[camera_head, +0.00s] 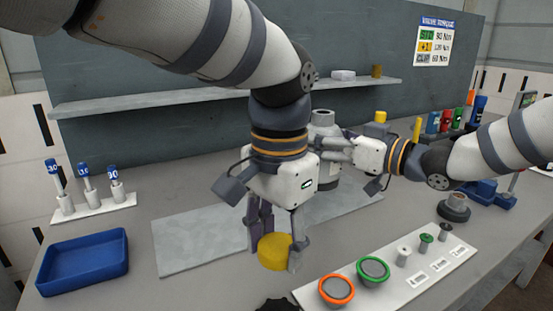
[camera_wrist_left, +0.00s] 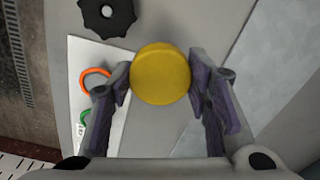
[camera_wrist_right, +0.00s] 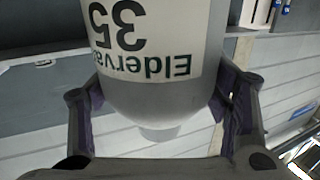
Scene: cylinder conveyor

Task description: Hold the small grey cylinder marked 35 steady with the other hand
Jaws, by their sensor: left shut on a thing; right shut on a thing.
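The small grey cylinder (camera_wrist_right: 160,95) marked 35 fills the middle of the right wrist view, its label upside down there. My right gripper (camera_wrist_right: 160,95) is shut on it, one finger on each side. In the head view the cylinder (camera_head: 322,118) stands behind my left gripper, which partly hides it; its top and a little of its body show. My left gripper (camera_head: 274,240) is shut on a yellow round cap (camera_head: 274,253), held above the front of the table. The cap also shows between the fingers in the left wrist view (camera_wrist_left: 161,73).
A white board (camera_head: 385,296) with orange and green rings and small fittings lies at the front right. A blue tray (camera_head: 82,264) sits at left, near a rack (camera_head: 90,208) of blue-topped tools. A black knob (camera_wrist_left: 106,14) lies near the front edge. A shelf (camera_head: 190,98) runs behind.

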